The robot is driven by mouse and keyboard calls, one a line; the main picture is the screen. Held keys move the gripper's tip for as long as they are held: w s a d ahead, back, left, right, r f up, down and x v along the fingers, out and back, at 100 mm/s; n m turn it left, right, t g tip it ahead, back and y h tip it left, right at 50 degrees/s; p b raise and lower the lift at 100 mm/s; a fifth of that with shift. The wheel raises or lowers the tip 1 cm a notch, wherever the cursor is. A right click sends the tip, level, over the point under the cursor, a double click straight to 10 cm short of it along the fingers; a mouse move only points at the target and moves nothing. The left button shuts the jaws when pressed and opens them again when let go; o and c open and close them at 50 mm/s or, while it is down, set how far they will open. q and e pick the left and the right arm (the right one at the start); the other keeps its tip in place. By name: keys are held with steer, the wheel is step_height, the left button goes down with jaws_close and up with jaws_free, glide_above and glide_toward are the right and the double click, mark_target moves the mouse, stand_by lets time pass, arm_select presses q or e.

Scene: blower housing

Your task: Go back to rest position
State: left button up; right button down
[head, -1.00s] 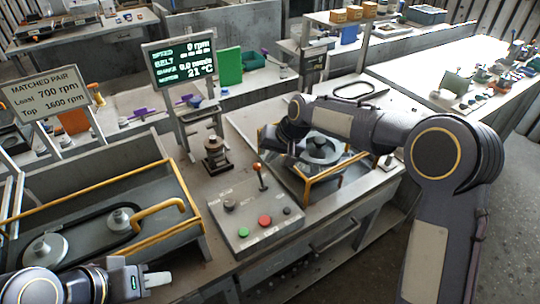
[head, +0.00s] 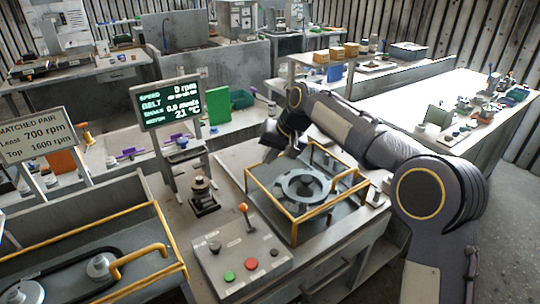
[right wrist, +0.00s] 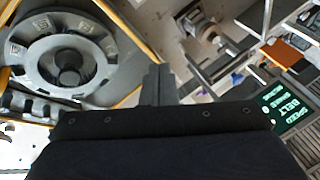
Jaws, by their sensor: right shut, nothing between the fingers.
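My right gripper (head: 272,154) hangs from the bent right arm, at the back-left corner of the yellow-framed blower housing (head: 250,184). In the right wrist view its fingers (right wrist: 158,76) are together, with nothing between them. A round grey slotted wheel (head: 304,187) lies inside the frame. The wheel also shows at the upper left of the right wrist view (right wrist: 66,72), apart from the fingers. My left gripper is outside both current views.
A control box (head: 240,262) with green and red buttons and an orange-knobbed lever stands at the front. A small motor-like post (head: 203,194) and a lit display (head: 168,104) stand left of the housing. A yellow-railed belt tray (head: 172,240) is at lower left.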

steer(key=shift+a+r, duration=0.1)
steer(key=s+d+r+t, duration=0.1)
steer(key=s+d+r, duration=0.1)
steer(key=s+d, duration=0.7)
steer(key=s+d+r, duration=0.2)
steer(key=s+d, duration=0.4)
steer(key=s, duration=0.5)
steer(key=s+d+f, duration=0.1)
steer(key=s+f, duration=0.4)
steer(key=s, duration=0.4)
steer(key=s+f+m+t, duration=0.1)
steer(key=s+f, duration=0.5)
steer(key=s, duration=0.4)
steer(key=shift+d+m+h, duration=0.3)
steer(key=shift+d+h, duration=0.05)
steer(key=shift+h, duration=0.05)
